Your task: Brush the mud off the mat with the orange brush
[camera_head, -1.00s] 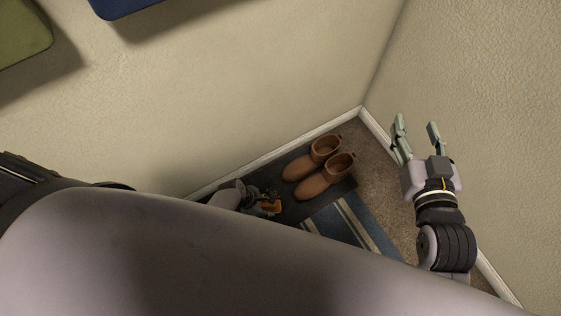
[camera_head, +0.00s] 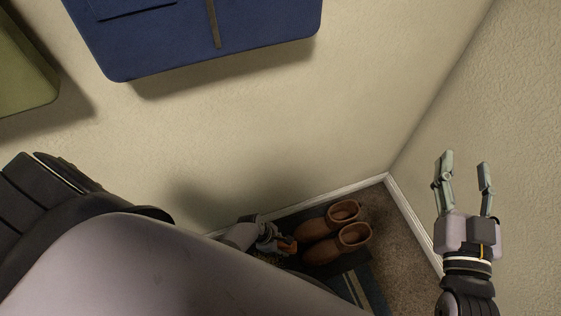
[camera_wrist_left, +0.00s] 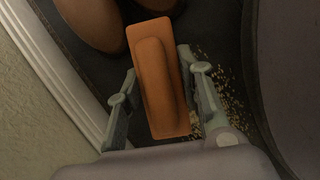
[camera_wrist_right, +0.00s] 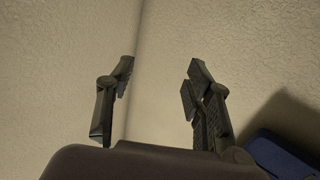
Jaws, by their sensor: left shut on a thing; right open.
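The orange brush (camera_wrist_left: 163,80) is held between the fingers of my left gripper (camera_wrist_left: 160,100) in the left wrist view; it also shows in the head view (camera_head: 288,246). My left gripper (camera_head: 270,240) is shut on it, low over the dark mat (camera_head: 345,259), beside the boots. Tan crumbs of mud (camera_wrist_left: 228,95) lie scattered on the dark surface just right of the brush in the left wrist view. My right gripper (camera_head: 465,180) is open and empty, raised in front of the right wall. The brush's bristles are hidden.
A pair of brown boots (camera_head: 338,244) stands on the mat near the corner. A striped blue rug (camera_head: 372,285) lies at the front. White baseboards (camera_head: 330,192) and walls close in the corner. A blue bag (camera_head: 200,45) and a green one (camera_head: 22,70) are on the left wall.

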